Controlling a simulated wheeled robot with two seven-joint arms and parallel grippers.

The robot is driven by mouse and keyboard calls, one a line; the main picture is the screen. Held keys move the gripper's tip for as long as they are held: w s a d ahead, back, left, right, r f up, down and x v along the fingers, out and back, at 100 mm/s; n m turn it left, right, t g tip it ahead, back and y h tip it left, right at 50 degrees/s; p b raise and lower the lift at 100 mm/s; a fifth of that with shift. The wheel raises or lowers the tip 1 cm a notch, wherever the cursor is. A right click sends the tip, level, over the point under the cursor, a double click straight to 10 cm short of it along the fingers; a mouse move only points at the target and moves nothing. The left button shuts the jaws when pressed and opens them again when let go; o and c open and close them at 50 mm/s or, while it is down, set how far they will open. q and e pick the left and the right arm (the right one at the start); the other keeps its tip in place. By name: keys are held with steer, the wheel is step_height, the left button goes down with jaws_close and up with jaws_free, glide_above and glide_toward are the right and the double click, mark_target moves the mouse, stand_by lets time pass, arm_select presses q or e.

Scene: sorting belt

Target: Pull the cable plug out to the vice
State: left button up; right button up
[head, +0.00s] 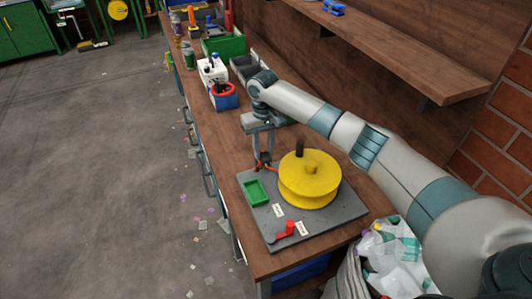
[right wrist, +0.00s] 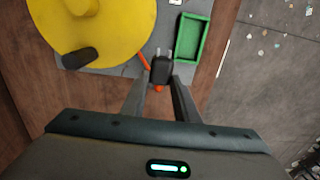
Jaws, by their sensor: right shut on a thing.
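A yellow cable reel (head: 310,172) with a dark upright handle sits on a grey board (head: 330,222) on the bench. My right gripper (head: 263,163) points down beside the reel, near the board's far left corner. In the right wrist view my right gripper (right wrist: 160,80) is shut on a black plug (right wrist: 161,69) with two pale prongs. Bits of orange cable (right wrist: 143,60) show beside and below the plug; part is hidden. A small red clamp-like piece (head: 285,231), perhaps the vice, is at the board's near edge. My left gripper is not in view.
A green tray (head: 254,192) lies on the board left of the reel; it also shows in the right wrist view (right wrist: 180,40). A blue container (head: 224,100), a white container and a green crate (head: 224,46) stand farther along the bench. A shelf (head: 405,45) overhangs at right.

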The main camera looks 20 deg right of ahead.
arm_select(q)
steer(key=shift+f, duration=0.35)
arm_select(e)
steer(key=shift+w+a, duration=0.1)
steer(key=shift+w, duration=0.55)
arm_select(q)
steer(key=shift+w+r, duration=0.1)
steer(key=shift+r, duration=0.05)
arm_select(e)
steer(key=shift+r, duration=0.1)
